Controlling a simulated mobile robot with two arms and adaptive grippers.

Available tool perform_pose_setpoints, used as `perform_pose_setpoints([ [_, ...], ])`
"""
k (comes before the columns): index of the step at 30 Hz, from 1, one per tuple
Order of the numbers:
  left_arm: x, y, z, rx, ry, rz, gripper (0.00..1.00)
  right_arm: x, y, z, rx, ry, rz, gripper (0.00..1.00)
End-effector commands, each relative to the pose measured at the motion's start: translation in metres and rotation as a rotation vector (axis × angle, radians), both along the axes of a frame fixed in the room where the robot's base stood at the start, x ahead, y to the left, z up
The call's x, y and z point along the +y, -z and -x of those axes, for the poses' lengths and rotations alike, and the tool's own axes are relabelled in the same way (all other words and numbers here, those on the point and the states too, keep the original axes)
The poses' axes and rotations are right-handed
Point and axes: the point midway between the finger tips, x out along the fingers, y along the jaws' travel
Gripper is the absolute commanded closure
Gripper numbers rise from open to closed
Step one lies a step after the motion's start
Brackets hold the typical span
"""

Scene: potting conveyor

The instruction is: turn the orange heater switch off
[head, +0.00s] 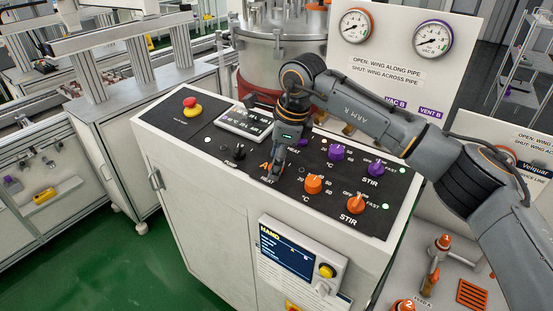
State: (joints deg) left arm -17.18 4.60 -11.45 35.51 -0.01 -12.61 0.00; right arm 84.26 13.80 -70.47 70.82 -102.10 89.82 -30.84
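The control panel (200,143) on top of the white cabinet carries an orange row of controls marked "A" and HEAT. The HEAT label is at the row's left end, and the heater switch itself is hidden behind my gripper. My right gripper (275,170) points down at that spot. Its fingertips are at or just above the panel. I cannot tell whether they touch the switch, or whether they are open or shut. The orange °C knob (313,184) and orange STIR knob (356,203) are to its right. My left gripper is not in view.
Purple °C (336,152) and STIR (375,168) knobs sit behind the orange row. A black switch (236,152), a display (244,123) and a red emergency button (191,104) are left of my gripper. A steel vessel (285,50) stands behind. A HAMD screen box (290,252) is on the cabinet front.

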Motion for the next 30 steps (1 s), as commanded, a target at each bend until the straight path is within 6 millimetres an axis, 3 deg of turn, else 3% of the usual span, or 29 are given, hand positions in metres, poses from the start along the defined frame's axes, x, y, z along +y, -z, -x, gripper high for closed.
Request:
perform_pose_setpoints([
  [8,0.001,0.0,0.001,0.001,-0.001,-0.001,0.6,-0.003,-0.013,0.001,-0.002,0.0,0.0,0.44],
  [21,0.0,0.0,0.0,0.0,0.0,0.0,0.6,-0.021,-0.097,0.015,-0.002,0.002,0.001,0.44],
  [30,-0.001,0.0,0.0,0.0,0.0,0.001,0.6,-0.025,-0.116,0.019,0.0,0.0,0.0,0.44],
])
